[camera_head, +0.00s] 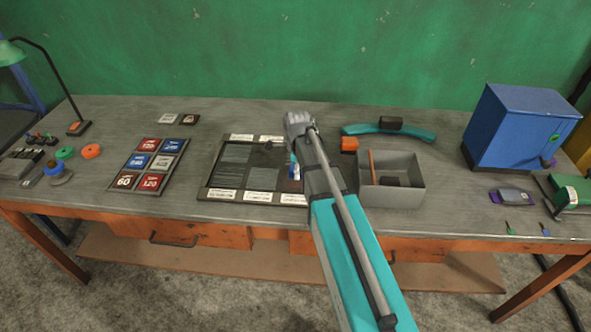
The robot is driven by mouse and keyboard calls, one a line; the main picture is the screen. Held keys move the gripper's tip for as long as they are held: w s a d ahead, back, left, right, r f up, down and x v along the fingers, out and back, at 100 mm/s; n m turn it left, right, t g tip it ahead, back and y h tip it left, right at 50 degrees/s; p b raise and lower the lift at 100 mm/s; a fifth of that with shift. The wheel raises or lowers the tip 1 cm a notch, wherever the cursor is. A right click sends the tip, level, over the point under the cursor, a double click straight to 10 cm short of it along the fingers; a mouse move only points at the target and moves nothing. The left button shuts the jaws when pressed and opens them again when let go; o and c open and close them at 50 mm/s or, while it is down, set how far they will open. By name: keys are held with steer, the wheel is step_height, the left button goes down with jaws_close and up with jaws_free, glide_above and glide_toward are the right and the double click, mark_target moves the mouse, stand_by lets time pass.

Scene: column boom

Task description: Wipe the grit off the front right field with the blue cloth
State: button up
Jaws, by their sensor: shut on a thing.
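A dark board (207,178) with grey fields and white labels lies flat on the bench, left of my arm. Its front right field is mostly covered by my arm and the blue cloth, so its grit cannot be made out. A small part of the blue cloth (294,172) shows at the left edge of my arm, over the right side of the board. My gripper (294,159) is mostly hidden behind my own arm, low over the board, and is shut on the cloth. Whether the cloth touches the field cannot be told.
A blue cabinet (510,130) stands at the right. A tray of red, blue and grey tiles (135,164) lies left.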

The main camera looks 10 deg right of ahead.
steer(key=shift+r+p, duration=2.5)
steer(key=shift+r, duration=0.4)
steer(key=shift+f, duration=0.15)
steer(key=shift+f+b, duration=0.15)
steer(key=shift+b, duration=0.15)
step_height(320, 180, down, 7)
steer(key=b, duration=0.7)
steer(key=shift+f+b, duration=0.7)
steer(key=shift+f, duration=0.05)
steer(key=shift+a+r, duration=0.1)
steer(key=shift+a, duration=0.05)
steer(key=shift+w+a, duration=0.3)
steer(key=shift+a, duration=0.5)
